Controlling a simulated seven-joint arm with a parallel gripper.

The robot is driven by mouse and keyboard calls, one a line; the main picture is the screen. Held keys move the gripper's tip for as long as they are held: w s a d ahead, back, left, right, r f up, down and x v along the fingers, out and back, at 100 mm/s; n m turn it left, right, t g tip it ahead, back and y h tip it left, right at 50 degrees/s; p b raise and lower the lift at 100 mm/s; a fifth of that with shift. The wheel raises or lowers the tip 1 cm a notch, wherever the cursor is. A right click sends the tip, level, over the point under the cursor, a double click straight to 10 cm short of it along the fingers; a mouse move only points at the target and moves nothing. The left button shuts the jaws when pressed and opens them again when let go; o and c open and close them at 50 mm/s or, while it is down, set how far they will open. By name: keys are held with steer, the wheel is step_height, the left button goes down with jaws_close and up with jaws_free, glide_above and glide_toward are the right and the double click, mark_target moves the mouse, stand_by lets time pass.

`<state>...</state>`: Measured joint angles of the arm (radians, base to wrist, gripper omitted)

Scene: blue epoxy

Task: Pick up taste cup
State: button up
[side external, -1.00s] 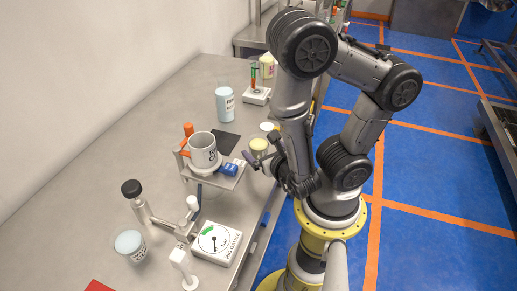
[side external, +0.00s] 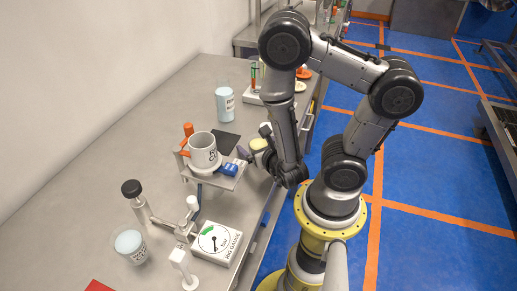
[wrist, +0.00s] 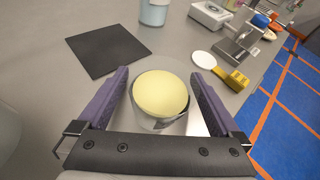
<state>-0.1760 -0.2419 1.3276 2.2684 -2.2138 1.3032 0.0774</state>
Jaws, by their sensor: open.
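A small clear cup with pale yellow contents (wrist: 162,95) stands on the grey bench in the wrist view. I take it as the taste cup. My gripper (wrist: 158,78) is open, with one purple finger on each side of the cup and a visible gap on both sides. The cup's lower front is partly hidden by the gripper's dark crossbar. In the side view the yellow cup top (side external: 259,144) shows beside my gripper (side external: 252,152) at the bench's right edge.
A white mug (side external: 203,151) sits on a small raised stand just left of my gripper, near a blue block (side external: 229,169). A black mat (wrist: 107,48) lies beyond the cup. A blue-filled container (side external: 225,104) stands farther back. A gauge box (side external: 217,242) is in front.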

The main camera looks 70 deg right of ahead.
steer(key=shift+d, duration=0.1)
steer(key=c, duration=1.5)
